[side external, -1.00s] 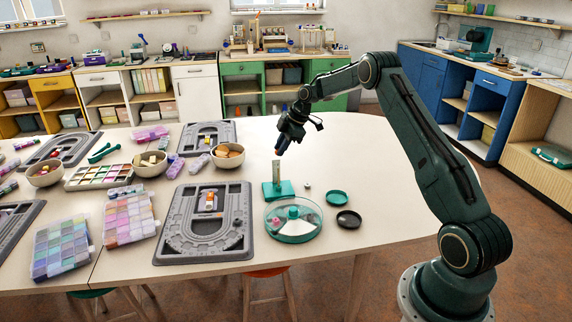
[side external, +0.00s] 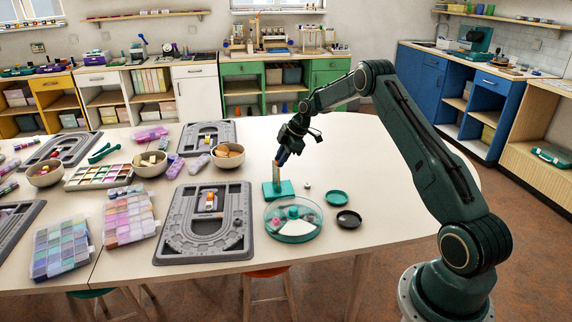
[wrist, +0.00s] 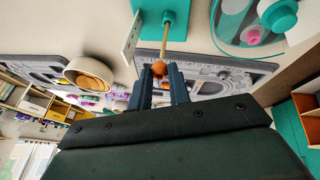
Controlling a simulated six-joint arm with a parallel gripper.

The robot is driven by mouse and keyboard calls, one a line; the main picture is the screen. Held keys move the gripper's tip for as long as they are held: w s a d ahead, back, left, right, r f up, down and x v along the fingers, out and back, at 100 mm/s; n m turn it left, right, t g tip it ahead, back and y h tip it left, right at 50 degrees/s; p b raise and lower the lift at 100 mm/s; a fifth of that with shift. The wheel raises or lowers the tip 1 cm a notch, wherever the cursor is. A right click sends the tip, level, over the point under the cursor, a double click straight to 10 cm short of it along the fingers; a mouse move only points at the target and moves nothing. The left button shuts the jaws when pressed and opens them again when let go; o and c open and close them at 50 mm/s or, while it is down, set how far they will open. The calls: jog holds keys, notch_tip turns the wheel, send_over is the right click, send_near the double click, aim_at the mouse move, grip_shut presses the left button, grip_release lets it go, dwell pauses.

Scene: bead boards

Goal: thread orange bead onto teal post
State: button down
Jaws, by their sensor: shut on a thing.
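My gripper (side external: 280,160) points down just above the teal base (side external: 286,191) in the side view. In the wrist view its two blue fingers (wrist: 160,82) are shut on an orange bead (wrist: 158,69), held at the fingertips. A thin tan post (wrist: 165,37) stands on the teal base (wrist: 177,8). The near end of the post meets the bead's outline in the wrist view; I cannot tell whether the bead is around it or only in front of it. In the side view the bead is too small to make out.
A pale upright plate (wrist: 131,38) stands beside the post. A round divided tray (side external: 294,236) with a teal rim lies in front of the base. A teal dish (side external: 337,198) and a dark dish (side external: 348,219) lie to the right. Grey bead boards (side external: 168,240) lie left.

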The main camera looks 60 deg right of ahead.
jog(key=shift+f, duration=1.7)
dwell(1.7)
jog(key=c, duration=1.2)
grip_release()
jog(key=shift+c, duration=0.2)
jog(key=shift+r, duration=0.15)
jog(key=v, duration=1.3)
jog(key=shift+r, duration=0.25)
